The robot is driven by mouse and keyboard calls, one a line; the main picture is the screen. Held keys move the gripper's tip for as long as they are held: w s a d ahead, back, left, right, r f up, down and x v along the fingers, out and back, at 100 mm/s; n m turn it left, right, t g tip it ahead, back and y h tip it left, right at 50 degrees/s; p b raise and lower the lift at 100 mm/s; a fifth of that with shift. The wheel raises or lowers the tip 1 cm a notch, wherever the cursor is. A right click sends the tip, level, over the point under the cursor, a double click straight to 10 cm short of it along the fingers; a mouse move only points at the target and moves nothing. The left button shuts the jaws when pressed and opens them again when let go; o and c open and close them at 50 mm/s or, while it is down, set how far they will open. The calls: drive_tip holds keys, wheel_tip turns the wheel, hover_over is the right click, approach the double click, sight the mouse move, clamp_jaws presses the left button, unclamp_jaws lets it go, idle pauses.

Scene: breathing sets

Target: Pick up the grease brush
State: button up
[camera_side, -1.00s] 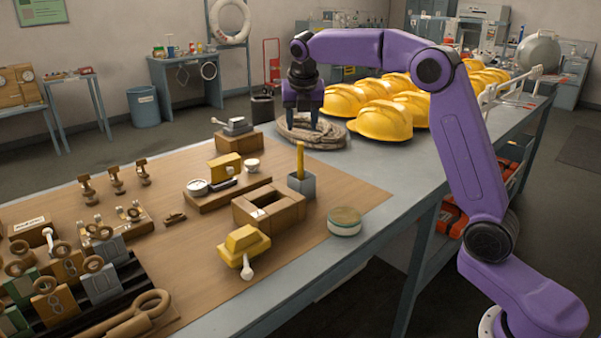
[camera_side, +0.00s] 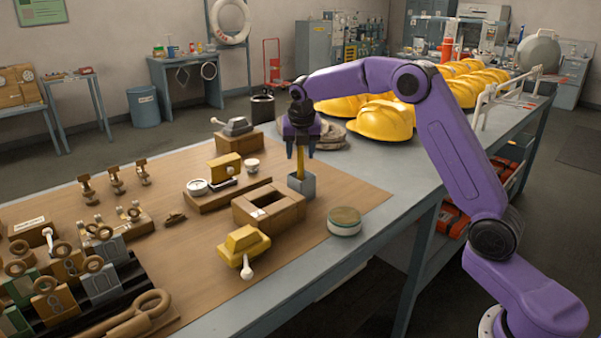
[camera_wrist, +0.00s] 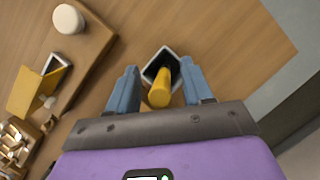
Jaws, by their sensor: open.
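The grease brush shows as a yellow handle (camera_side: 300,161) standing upright in a small grey square holder (camera_side: 301,186) on the brown mat. The wrist view looks down on the round end of the yellow handle (camera_wrist: 159,91) and on the holder's rim (camera_wrist: 149,66). The brush's lower end is hidden in the holder. My gripper (camera_side: 301,155) is open and points down at the handle's upper part. In the wrist view its two blue fingers (camera_wrist: 158,92) stand on either side of the handle, with a gap to each.
A wooden box (camera_side: 268,206) stands close to the left of the holder. A round tin (camera_side: 344,222) is in front to the right. Yellow helmets (camera_side: 381,121) and a rope coil (camera_side: 331,136) lie behind. The mat's right part (camera_side: 349,186) is clear.

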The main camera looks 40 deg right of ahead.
clamp_jaws()
